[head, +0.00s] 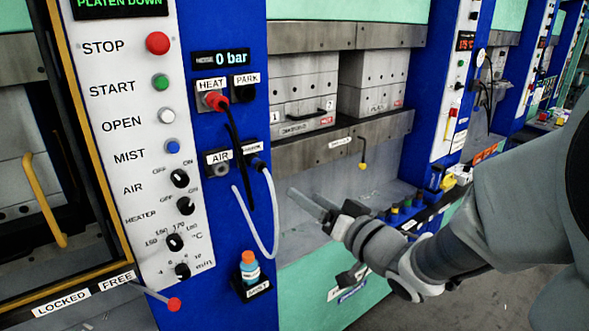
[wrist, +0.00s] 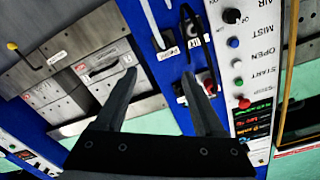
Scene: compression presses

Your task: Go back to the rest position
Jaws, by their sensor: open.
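My gripper (head: 312,204) is in front of the press, right of the blue post, with its fingers pointing left toward the white hose. In the wrist view my gripper (wrist: 162,95) shows two dark fingers spread apart with nothing between them. The control panel (head: 140,140) stands left of it, with STOP, START, OPEN and MIST buttons and several knobs. A red plug (head: 216,101) sits in the HEAT socket, with a black cable hanging down. The white hose (head: 268,215) hangs from a fitting beside the AIR label and is apart from the fingers.
The open press holds grey mould blocks (head: 304,90) on its platen. An orange-topped bottle (head: 249,266) stands on a small holder on the post. A red-tipped lever (head: 173,303) sticks out below the panel. More presses line the right, and floor (head: 500,295) shows at lower right.

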